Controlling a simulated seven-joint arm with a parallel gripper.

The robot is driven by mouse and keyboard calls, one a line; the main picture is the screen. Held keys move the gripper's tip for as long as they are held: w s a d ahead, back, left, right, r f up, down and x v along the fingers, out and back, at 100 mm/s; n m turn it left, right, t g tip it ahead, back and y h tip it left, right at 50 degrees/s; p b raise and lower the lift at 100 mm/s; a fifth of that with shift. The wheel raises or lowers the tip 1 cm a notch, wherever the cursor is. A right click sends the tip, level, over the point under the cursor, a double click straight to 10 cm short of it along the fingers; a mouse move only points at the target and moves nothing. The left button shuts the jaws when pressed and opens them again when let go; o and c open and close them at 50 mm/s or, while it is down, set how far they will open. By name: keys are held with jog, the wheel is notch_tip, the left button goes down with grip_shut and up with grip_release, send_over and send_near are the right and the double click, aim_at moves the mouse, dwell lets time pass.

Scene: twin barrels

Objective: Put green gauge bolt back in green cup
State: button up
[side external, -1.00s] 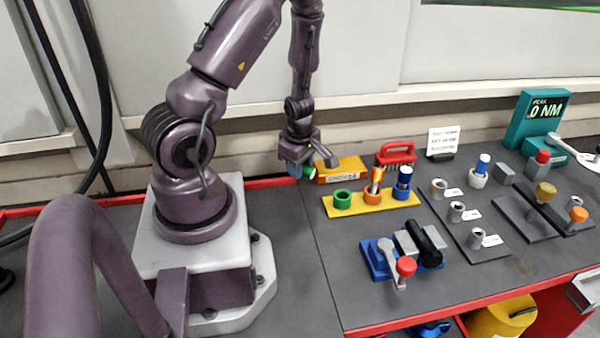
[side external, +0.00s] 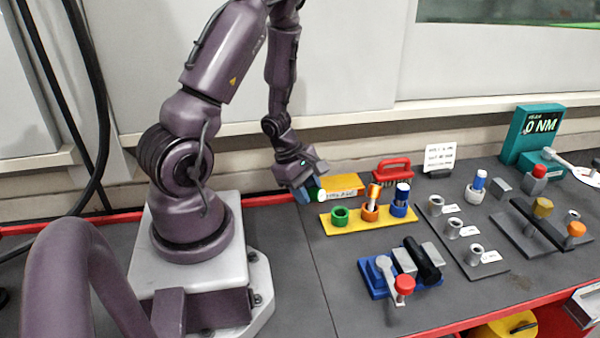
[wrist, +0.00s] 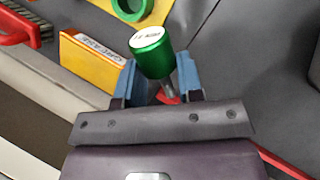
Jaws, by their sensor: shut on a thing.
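The green gauge bolt (wrist: 151,54) is held between the two blue fingers of my gripper (wrist: 152,84) in the wrist view. Its white-topped green head faces the camera, and part of a grey shank shows below. In the side view my gripper (side external: 312,190) is tilted, left of the yellow rack, and the bolt's green head (side external: 321,196) shows at its fingertips. The green cup (side external: 340,215) stands at the left end of the yellow rack (side external: 357,220) and looks empty. The cup also shows at the top of the wrist view (wrist: 131,7), apart from the bolt.
The rack also holds an orange cup (side external: 370,211) and a blue cup (side external: 399,208), each with a bolt in it. A yellow box (side external: 340,184) and a red-handled brush (side external: 392,170) stand behind. A blue fixture (side external: 378,275) sits in front. Bench left of the rack is clear.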

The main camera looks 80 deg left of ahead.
aim_at(313, 190)
jog(key=d+t+h, duration=0.1)
jog(key=w+d+t+h, duration=0.1)
jog(key=h, duration=0.1)
jog(key=w+d+m+t+h, duration=0.1)
jog(key=h, duration=0.1)
jog(key=shift+w+d+f, duration=0.1)
jog(key=shift+f, duration=0.1)
jog(key=w+t+h, duration=0.1)
jog(key=h, duration=0.1)
jog(key=d+r+t+h, duration=0.1)
jog(key=shift+w+r+h, duration=0.15)
jog(key=shift+w+h, duration=0.25)
jog(key=r+t, duration=0.1)
jog(key=w+a+r+n+t+h, duration=0.1)
jog(key=r+t, duration=0.1)
jog(key=w+a+r+t, duration=0.1)
jog(key=shift+w+r+n+t+h, duration=0.25)
jog(key=shift+r+n+t+h, duration=0.05)
jog(key=shift+n+t+h, duration=0.1)
jog(key=shift+f, duration=2.9)
jog(key=shift+f, duration=1.35)
jog(key=o, duration=1.1)
jog(key=shift+f, duration=0.1)
jog(key=shift+o, duration=0.2)
